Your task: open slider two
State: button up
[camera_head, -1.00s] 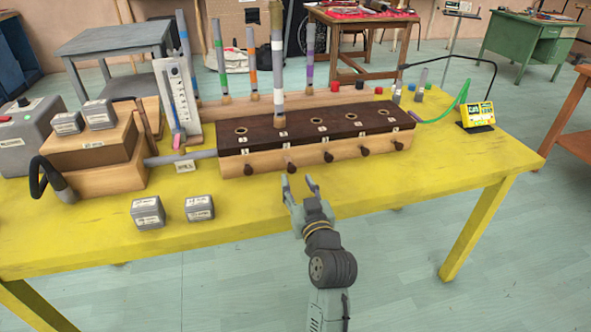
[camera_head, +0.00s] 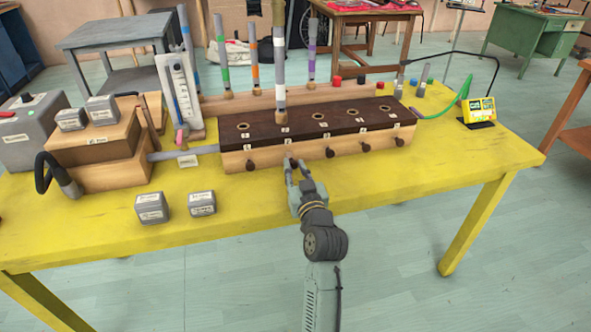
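A long wooden wind chest (camera_head: 240,157) with a dark top stands on the yellow table. A row of dark slider knobs sticks out of its front face. The second knob from the left (camera_head: 294,162), taken as slider two, is partly hidden by my gripper. My gripper (camera_head: 296,162) reaches from the front with its fingers apart, one on each side of this knob. I cannot tell whether a finger touches it. A tall grey tube (camera_head: 279,75) with a white band stands in the second hole from the left.
The first knob (camera_head: 250,163) and third knob (camera_head: 330,153) flank my gripper closely. Two small grey weights (camera_head: 151,208) lie left of the chest's front. Wooden bellows (camera_head: 105,170) stand further left. The front right of the yellow table (camera_head: 430,175) is clear.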

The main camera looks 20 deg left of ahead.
grip_shut()
dwell(0.3)
jog(key=shift+s+d+f+b, duration=0.2)
jog(key=shift+s+b, duration=0.1)
jog(key=shift+b, duration=0.25)
jog(key=shift+r, duration=0.2)
jog(key=o, duration=0.6)
grip_release()
jog(key=shift+c, duration=0.2)
